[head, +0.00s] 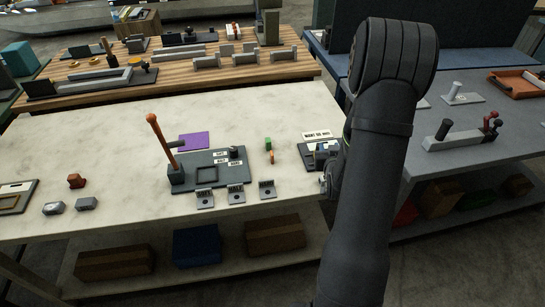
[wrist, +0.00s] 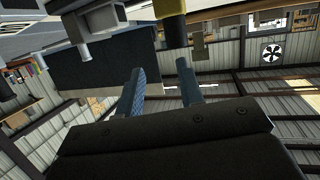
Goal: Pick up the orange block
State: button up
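A small orange piece (head: 271,157) stands on the pale marble-topped table in the head view, just in front of a small green block (head: 268,144). It is too small there for me to make out its exact shape. A reddish-brown block (head: 76,181) lies farther left on the same table. My gripper is mostly hidden behind my arm in the head view, near the table's right edge. In the wrist view my gripper (wrist: 160,66) has its two fingers apart, with nothing held between them. I cannot make out the orange piece in the wrist view.
A dark fixture with an upright orange-handled lever (head: 158,135) stands mid-table. Several grey brackets (head: 236,196) sit before it. A purple sheet (head: 194,140) lies behind. A dark device with a white label (head: 317,135) is at the right. Two grey pieces (head: 86,203) lie front left.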

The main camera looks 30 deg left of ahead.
jog(key=shift+n+g, duration=0.4)
jog(key=shift+n, duration=0.2)
jog(key=w+a, duration=0.1)
jog(key=w+a+r, duration=0.1)
jog(key=w+a, duration=0.1)
jog(key=shift+r, duration=0.1)
jog(key=a, duration=0.1)
jog(key=w+a+g, duration=0.1)
jog(key=a+f+g+h, duration=0.1)
jog(key=shift+w+f, duration=0.1)
jog(key=shift+w, duration=0.15)
jog(key=a+g+h, duration=0.3)
jog(key=a, duration=0.2)
notch_tip(320, 180, up, 10)
jog(key=r+n+g+h, duration=0.1)
jog(key=g+h, duration=0.3)
jog(key=g, duration=0.3)
send_over(272, 153)
jog(key=f, duration=1.2)
jog(key=shift+s+a+f, duration=0.2)
jog(key=shift+s+f, duration=0.05)
jog(key=shift+s, duration=0.05)
jog(key=shift+w+d+f, duration=0.1)
jog(key=shift+w+f, duration=0.1)
jog(key=shift+f, duration=1.15)
jog(key=shift+w+d+f, duration=0.1)
jog(key=shift+w+f, duration=0.05)
jog(key=shift+f, duration=1.15)
grip_shut()
